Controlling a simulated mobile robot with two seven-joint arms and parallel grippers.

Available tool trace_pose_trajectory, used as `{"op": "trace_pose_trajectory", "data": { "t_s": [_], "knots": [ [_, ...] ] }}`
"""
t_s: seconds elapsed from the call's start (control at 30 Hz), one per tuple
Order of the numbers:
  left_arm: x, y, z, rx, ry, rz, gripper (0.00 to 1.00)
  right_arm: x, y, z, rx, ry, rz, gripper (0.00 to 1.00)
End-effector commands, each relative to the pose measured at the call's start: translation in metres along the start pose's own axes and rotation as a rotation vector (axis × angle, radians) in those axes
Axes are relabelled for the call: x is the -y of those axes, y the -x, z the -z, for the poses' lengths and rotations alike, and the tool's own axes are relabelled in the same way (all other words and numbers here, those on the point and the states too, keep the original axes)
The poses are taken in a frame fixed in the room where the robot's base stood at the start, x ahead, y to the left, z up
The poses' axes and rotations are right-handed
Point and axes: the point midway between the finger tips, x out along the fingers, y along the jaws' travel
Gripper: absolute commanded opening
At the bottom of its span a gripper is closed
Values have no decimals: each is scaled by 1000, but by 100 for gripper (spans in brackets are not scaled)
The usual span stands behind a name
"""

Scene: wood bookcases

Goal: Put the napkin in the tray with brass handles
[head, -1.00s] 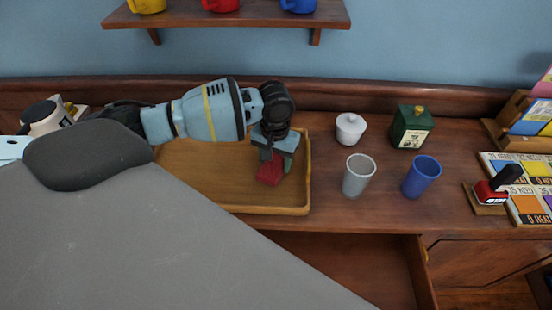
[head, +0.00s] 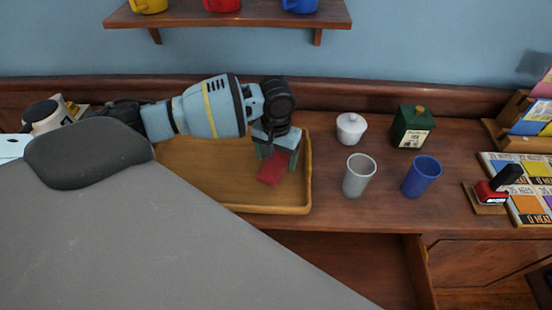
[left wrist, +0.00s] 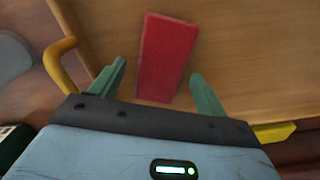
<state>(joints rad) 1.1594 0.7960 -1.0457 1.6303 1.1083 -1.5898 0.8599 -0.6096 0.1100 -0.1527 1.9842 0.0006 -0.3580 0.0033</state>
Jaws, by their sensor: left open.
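The napkin is a folded red cloth (head: 271,170) lying inside the wooden tray, near its right end. It also shows in the left wrist view (left wrist: 165,57), between and beyond the fingertips. The tray (head: 240,209) is light wood with a low rim, and a brass handle (left wrist: 62,65) shows at its edge in the left wrist view. My left gripper (head: 277,165) is over the tray's right end, pointing down, with its green fingers apart on either side of the napkin. A gap shows between each finger and the cloth. My right gripper is not in view.
An open drawer (head: 340,262) lies below the top. A shelf with mugs (head: 230,18) hangs above.

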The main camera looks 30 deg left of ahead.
Motion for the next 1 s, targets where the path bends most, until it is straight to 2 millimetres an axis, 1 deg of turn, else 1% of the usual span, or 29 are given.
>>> {"op": "trace_pose_trajectory", "data": {
  "t_s": [0.03,0.2,0.4,0.5,0.7,1.0],
  "knots": [
    [0,13,2,-8,1,-2,75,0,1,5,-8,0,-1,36],
    [0,49,2,-10,0,-2,75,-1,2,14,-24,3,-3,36],
    [0,85,1,-8,0,-2,75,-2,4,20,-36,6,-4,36],
    [0,98,1,-6,0,-3,75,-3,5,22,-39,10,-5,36],
    [0,109,0,-2,0,-1,75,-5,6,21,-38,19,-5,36],
    [0,110,0,-1,1,-1,75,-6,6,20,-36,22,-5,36]
  ]
}}
